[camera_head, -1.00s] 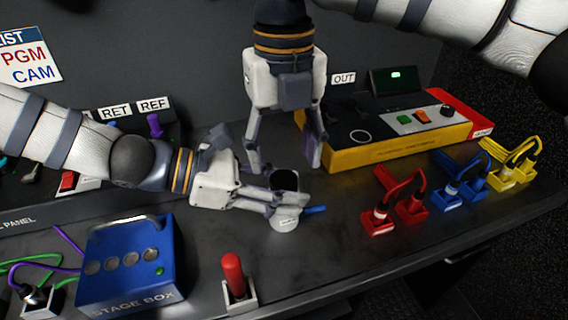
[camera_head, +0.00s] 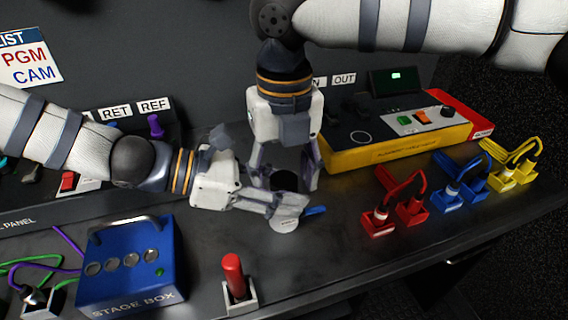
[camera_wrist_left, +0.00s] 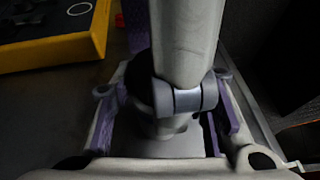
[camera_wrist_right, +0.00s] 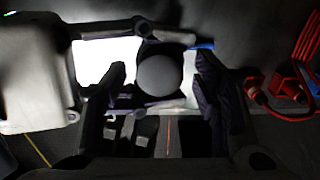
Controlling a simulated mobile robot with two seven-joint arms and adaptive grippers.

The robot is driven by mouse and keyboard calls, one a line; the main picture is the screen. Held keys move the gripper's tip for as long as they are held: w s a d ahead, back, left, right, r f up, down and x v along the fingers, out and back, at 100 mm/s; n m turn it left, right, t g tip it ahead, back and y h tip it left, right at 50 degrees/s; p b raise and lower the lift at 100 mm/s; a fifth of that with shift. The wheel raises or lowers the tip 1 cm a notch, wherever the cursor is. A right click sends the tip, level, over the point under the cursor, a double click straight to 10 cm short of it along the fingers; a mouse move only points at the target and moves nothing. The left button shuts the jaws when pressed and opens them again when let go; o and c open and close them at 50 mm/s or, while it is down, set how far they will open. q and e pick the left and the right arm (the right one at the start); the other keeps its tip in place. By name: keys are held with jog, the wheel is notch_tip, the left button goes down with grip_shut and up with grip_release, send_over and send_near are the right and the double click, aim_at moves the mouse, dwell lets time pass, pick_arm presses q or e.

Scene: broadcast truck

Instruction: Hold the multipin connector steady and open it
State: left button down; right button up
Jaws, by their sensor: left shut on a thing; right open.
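The multipin connector is an upright piece with a pale grey base (camera_head: 285,225) and a dark round top (camera_head: 284,181), standing on the desk in the middle of the head view. A blue tab (camera_head: 315,210) sticks out at its right. My left gripper (camera_head: 287,204) comes in from the left and is shut around the connector's body. My right gripper (camera_head: 284,184) points down from above, open, with its fingers on either side of the dark top. The right wrist view shows the round top (camera_wrist_right: 160,75) between the open fingers; contact cannot be told.
A blue stage box (camera_head: 130,265) stands at the front left, and a red handle in a pale holder (camera_head: 234,278) stands near the front edge. Red (camera_head: 398,202), blue (camera_head: 460,186) and yellow (camera_head: 512,165) plugs with cables sit to the right. A yellow console (camera_head: 400,150) is behind.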

jog(key=c, duration=1.2)
jog(key=o, duration=1.2)
pick_arm(q)
jog(key=shift+f, duration=0.1)
pick_arm(e)
jog(key=shift+o, duration=0.2)
notch_tip(320, 180, up, 5)
jog(key=shift+f, duration=0.2)
pick_arm(q)
jog(key=c, duration=0.8)
grip_release()
jog(key=shift+c, duration=0.2)
